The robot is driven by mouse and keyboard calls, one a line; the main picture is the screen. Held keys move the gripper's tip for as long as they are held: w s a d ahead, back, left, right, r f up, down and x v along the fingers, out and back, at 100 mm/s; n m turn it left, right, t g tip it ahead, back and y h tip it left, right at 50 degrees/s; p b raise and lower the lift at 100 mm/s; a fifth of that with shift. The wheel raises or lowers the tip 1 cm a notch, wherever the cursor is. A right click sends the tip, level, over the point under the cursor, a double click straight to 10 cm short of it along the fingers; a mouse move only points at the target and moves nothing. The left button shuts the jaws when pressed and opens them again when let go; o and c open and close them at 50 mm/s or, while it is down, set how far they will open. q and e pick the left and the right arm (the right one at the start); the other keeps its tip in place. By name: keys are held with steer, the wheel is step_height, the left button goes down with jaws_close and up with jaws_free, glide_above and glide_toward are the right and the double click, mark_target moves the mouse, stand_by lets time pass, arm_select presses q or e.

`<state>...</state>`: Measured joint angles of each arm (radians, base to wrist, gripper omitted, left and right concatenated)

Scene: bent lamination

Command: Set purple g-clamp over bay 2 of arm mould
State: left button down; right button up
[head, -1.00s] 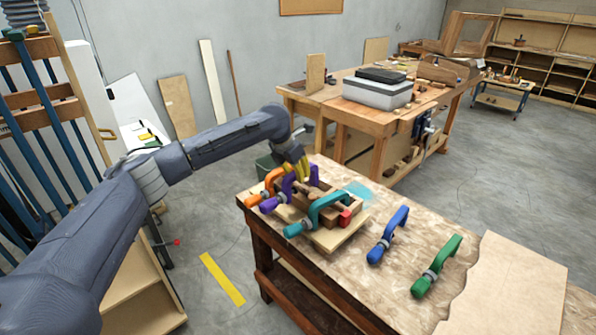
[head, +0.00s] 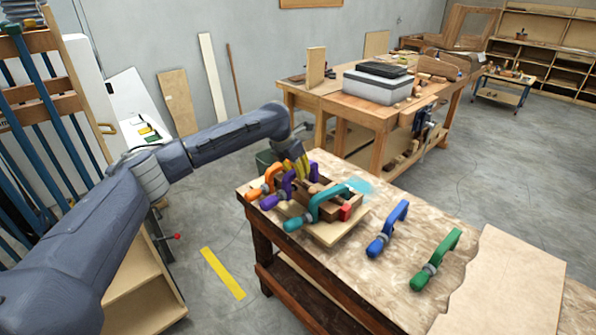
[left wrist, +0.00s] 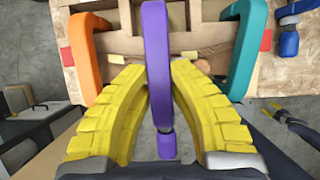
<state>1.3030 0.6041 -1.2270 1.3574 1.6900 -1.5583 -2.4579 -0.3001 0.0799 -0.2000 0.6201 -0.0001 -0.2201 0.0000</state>
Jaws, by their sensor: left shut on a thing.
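The purple g-clamp (head: 277,197) is at the mould, between the orange clamp (head: 262,184) and the teal clamp (head: 315,210). In the left wrist view its purple bar (left wrist: 157,60) runs upright between the yellow fingers. My left gripper (head: 298,172) is shut on it; its fingers also show in the left wrist view (left wrist: 158,85). The arm mould (head: 322,228) lies on the near bench and is wooden with red end blocks (head: 346,212). Whether the clamp touches the mould is hidden by the fingers.
A blue clamp (head: 388,230) and a green clamp (head: 436,260) lie on the bench (head: 392,280) to the right of the mould. A pale board (head: 505,285) covers the bench's right part. A translucent cyan patch (head: 357,187) shows by the teal clamp.

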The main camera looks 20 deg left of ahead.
arm_select(q)
steer(key=shift+f, duration=0.25)
steer(key=shift+f, duration=1.5)
steer(key=shift+f, duration=0.25)
stand_by(0.7)
steer(key=c, duration=1.2)
jaws_free()
steer(key=v, duration=1.2)
steer(key=shift+v, duration=3)
